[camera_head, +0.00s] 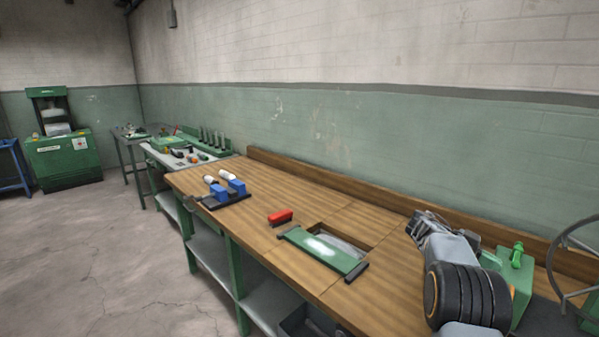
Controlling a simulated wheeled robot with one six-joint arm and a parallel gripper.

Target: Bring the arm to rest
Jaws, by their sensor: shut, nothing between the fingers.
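My gripper (425,225) is at the right of the view, over the wooden workbench (240,217). Its fingers look closed and hold nothing that I can see. My arm's thick dark ribbed link stands behind it at the lower right and hides part of the bench. The gripper is to the right of a green plate with dark ends (322,250) and apart from it.
A red block (280,217) lies mid-bench. A dark fixture with blue blocks and white cylinders (225,190) stands further left. A green machine (515,275) with a wheel (566,262) stands close to my arm at right. The wall runs behind the bench; the floor at left is open.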

